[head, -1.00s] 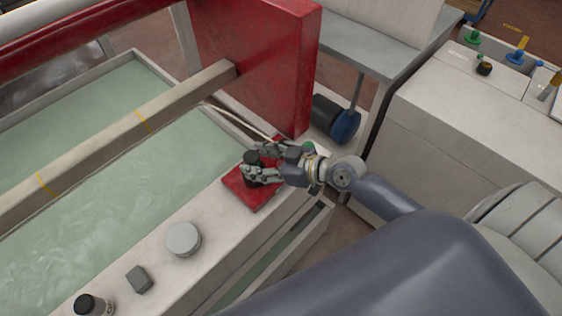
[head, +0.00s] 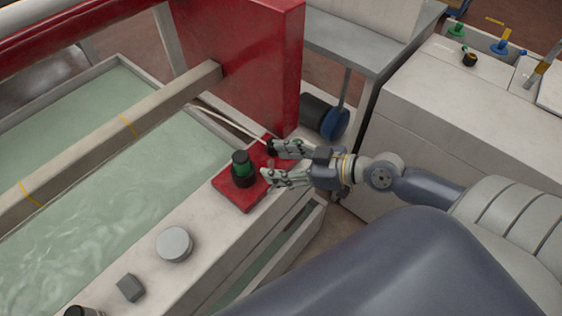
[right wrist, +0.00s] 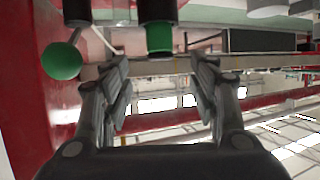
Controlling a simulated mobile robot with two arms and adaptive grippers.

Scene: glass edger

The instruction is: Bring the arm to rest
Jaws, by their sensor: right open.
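My right gripper (head: 268,164) is open and empty. It lies at the right edge of a red control plate (head: 240,204) on the ledge of the water tank. A black knob with a green band (head: 242,168) stands on the plate, just left of the fingertips and apart from them. In the right wrist view the fingers (right wrist: 160,80) are spread, and the black and green knob (right wrist: 159,30) shows beyond them. A round green button (right wrist: 61,60) is at the left of that view. My left gripper is not in view.
A red machine post (head: 260,70) stands behind the plate. A round grey disc (head: 174,244) and a small grey block (head: 131,288) lie on the ledge. A white cabinet (head: 440,125) stands to the right. The tank (head: 90,210) holds greenish water.

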